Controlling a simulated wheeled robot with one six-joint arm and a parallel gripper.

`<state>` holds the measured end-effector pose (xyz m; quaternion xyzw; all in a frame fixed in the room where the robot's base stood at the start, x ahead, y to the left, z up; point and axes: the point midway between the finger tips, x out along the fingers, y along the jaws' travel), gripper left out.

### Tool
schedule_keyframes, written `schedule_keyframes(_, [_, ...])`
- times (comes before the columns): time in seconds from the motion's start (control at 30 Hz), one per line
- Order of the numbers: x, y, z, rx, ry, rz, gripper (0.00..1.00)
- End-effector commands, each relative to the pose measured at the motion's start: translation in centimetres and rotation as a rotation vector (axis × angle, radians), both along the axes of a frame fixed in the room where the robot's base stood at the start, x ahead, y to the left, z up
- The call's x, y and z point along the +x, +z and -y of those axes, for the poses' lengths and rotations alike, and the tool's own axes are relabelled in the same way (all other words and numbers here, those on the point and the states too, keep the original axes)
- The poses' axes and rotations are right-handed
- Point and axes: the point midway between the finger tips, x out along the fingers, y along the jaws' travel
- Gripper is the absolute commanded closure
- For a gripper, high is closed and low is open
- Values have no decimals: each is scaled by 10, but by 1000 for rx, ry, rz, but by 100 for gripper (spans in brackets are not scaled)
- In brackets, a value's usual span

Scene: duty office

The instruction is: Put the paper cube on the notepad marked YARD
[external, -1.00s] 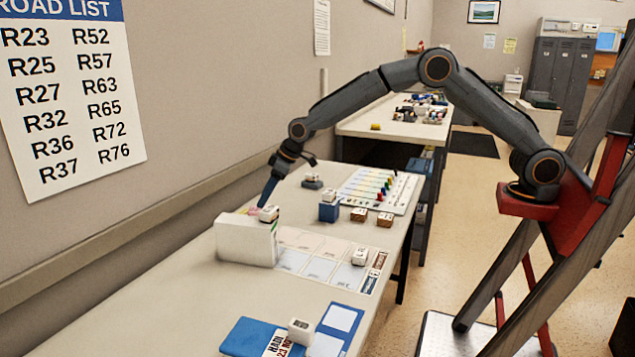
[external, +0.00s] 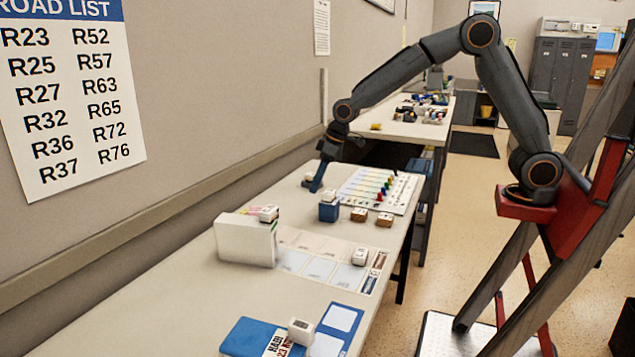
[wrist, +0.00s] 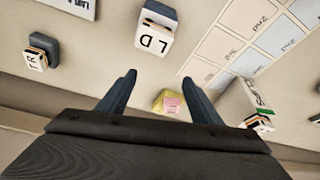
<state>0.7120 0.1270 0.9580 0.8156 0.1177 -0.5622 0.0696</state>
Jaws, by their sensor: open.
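The paper cube, a small yellow block with a pink top, lies on the table in the wrist view (wrist: 170,103). In the external view its pink and yellow edge (external: 252,211) shows behind a white box, which hides most of it. My gripper (wrist: 158,80) is open and empty. In the wrist view the cube appears between the fingers, nearer the right one, with no contact visible. In the external view my gripper (external: 316,188) hangs close to a blue block, apart from the cube. I cannot read YARD on anything, so I cannot pick out that notepad.
The white box (external: 238,243) stands beside the cube. A blue block (external: 329,212) bears a white piece marked LD (wrist: 153,40). A dark block marked TR (wrist: 36,57) stands farther off. A white sheet of cards (external: 319,268) and a blue book (external: 248,334) lie nearer the front.

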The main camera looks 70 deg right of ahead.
Motion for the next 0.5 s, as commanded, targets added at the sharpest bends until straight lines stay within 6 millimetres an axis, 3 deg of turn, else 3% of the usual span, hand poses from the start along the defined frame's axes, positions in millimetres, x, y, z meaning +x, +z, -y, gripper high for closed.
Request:
schedule_keyframes(0.03, [-31,-2,19,-8,-28,-32,41])
schedule_keyframes(0.17, [-111,-16,58,-24,-98,-118,41])
schedule_keyframes(0.3, [-212,-33,95,-42,-176,-217,41])
schedule_keyframes(0.4, [-272,-44,111,-52,-220,-273,41])
schedule_keyframes(0.5, [-314,-52,120,-58,-251,-313,41])
